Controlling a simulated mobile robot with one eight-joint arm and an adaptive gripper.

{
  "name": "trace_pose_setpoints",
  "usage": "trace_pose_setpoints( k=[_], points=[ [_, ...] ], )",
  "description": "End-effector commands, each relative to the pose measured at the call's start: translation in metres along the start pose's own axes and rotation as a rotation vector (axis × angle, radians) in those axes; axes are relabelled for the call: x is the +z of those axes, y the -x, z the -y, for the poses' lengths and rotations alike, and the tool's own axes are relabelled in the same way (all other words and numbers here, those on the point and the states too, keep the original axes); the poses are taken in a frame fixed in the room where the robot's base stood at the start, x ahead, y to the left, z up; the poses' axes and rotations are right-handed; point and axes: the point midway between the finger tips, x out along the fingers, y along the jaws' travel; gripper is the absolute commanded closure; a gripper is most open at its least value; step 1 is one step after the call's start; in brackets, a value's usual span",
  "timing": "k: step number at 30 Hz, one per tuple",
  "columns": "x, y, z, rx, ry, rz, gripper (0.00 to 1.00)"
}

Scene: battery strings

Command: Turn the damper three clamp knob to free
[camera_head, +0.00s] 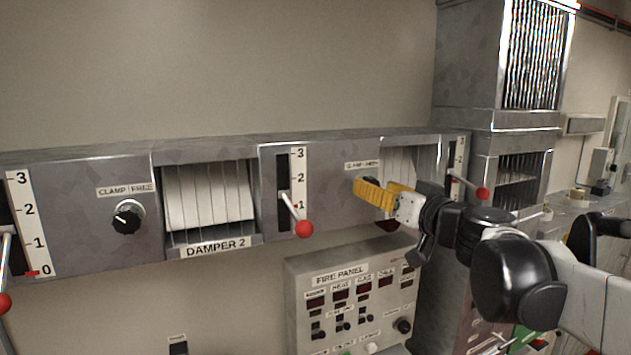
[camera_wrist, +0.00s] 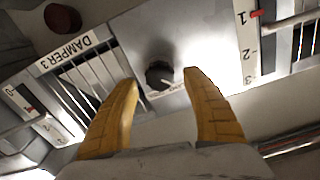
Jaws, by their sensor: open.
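The damper three clamp knob (camera_wrist: 160,75) is dark and round, on the grey duct panel beside the DAMPER 3 label (camera_wrist: 72,52) in the wrist view. Its label is partly hidden behind it. My gripper (camera_wrist: 160,79) has its yellow fingers spread, one on each side of the knob in that view. Whether they touch it cannot be told. In the head view, my gripper (camera_head: 362,188) is at the panel just below a clamp label (camera_head: 362,165). There it hides the knob, whose pointer direction is not clear.
A lever with a red ball (camera_head: 482,194) sticks out right of my gripper. Another red-ball lever (camera_head: 303,228) stands to its left. The damper two clamp knob (camera_head: 128,217) is farther left. The fire panel (camera_head: 350,300) is below, and a metal duct (camera_head: 470,70) rises at right.

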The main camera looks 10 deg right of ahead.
Motion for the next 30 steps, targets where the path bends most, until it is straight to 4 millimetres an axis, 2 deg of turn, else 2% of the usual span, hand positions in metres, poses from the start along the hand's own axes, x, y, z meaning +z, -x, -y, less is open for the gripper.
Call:
trace_pose_setpoints(
  k=[3, 6, 14, 17, 19, 20, 30],
  points=[
    [-0.001, -0.013, 0.000, 0.000, 0.000, 0.000, 0.43],
    [0.000, -0.018, 0.000, 0.000, 0.000, 0.000, 0.43],
    [0.000, -0.019, 0.000, 0.001, 0.000, 0.000, 0.43],
    [0.000, -0.019, 0.000, 0.001, 0.000, 0.000, 0.69],
    [0.000, -0.019, 0.000, 0.001, 0.000, 0.000, 0.91],
    [0.000, -0.019, 0.000, 0.001, 0.000, 0.000, 0.96],
    [0.000, -0.019, 0.000, 0.001, -0.036, 0.000, 0.96]
  ],
)
